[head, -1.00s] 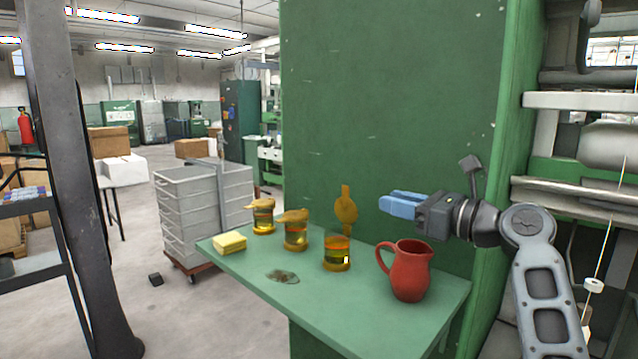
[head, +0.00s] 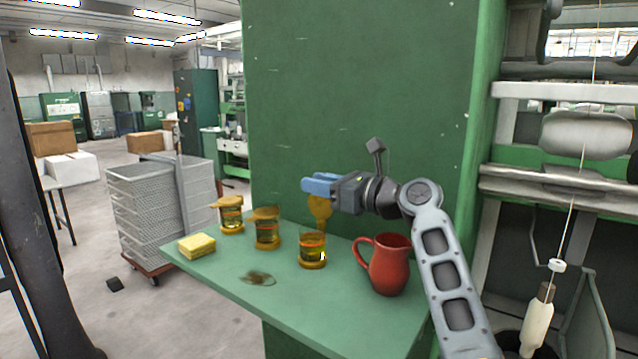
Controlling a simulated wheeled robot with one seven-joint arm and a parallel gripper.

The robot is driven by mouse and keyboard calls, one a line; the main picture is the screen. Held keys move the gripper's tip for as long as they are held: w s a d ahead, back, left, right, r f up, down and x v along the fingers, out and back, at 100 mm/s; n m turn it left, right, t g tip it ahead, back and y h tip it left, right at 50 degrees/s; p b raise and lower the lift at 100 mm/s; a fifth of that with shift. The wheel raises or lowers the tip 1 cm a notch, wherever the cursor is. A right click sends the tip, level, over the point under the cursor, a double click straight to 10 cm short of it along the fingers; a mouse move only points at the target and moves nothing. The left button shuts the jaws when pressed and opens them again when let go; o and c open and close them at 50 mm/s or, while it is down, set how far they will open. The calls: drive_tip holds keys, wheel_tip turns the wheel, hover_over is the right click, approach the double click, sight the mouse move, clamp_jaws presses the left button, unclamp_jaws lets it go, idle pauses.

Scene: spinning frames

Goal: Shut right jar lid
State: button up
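Three glass jars with amber contents and yellow lids stand in a row on the green table. The left jar (head: 231,220) and the middle jar (head: 267,236) have their lids down. The right jar (head: 312,250) is open, and its lid (head: 320,208) stands upright behind it, partly hidden by my gripper. My gripper (head: 306,186) has blue fingers and is above the right jar, at the height of the raised lid's upper end. It points left and looks empty. The fingers overlap from this side, so their gap is unclear.
A red jug (head: 389,266) stands right of the right jar, below my arm. A yellow sponge (head: 197,245) lies at the table's left end. A dark stain (head: 257,279) marks the green table (head: 330,315). A green wall panel (head: 345,90) rises behind.

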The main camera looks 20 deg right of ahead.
clamp_jaws()
idle(0.3)
idle(1.2)
